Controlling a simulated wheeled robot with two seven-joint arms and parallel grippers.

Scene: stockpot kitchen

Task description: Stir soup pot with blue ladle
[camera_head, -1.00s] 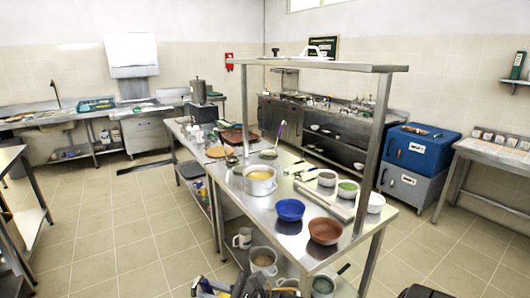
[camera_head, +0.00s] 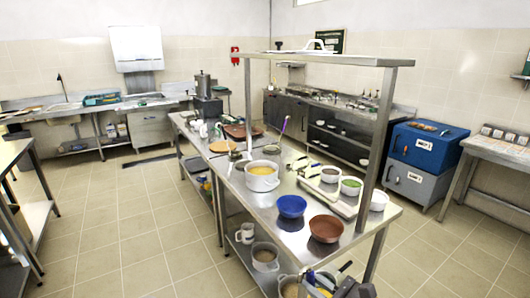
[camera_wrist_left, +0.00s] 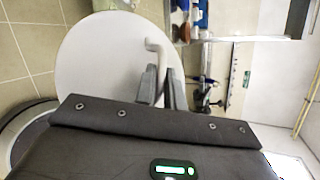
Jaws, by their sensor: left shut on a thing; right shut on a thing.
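The soup pot (camera_head: 262,182) is pale, holds yellow soup and stands upright on the steel island counter. My right gripper (camera_head: 325,284) is at the bottom edge of the head view, partly cut off, low in front of the counter. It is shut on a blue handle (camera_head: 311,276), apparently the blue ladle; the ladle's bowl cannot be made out. It is well apart from the soup pot. In the left wrist view my left gripper (camera_wrist_left: 162,88) is shut on the curved handle of a large white rounded thing (camera_wrist_left: 100,60). I cannot tell which vessel this is.
A second pot (camera_head: 271,151) with a purple-handled utensil (camera_head: 285,126) stands behind the soup pot. A blue bowl (camera_head: 291,206) and a brown bowl (camera_head: 326,229) are nearer. A shelf frame (camera_head: 330,60) rises over the counter. A mug (camera_head: 246,234) sits below. Floor at left is clear.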

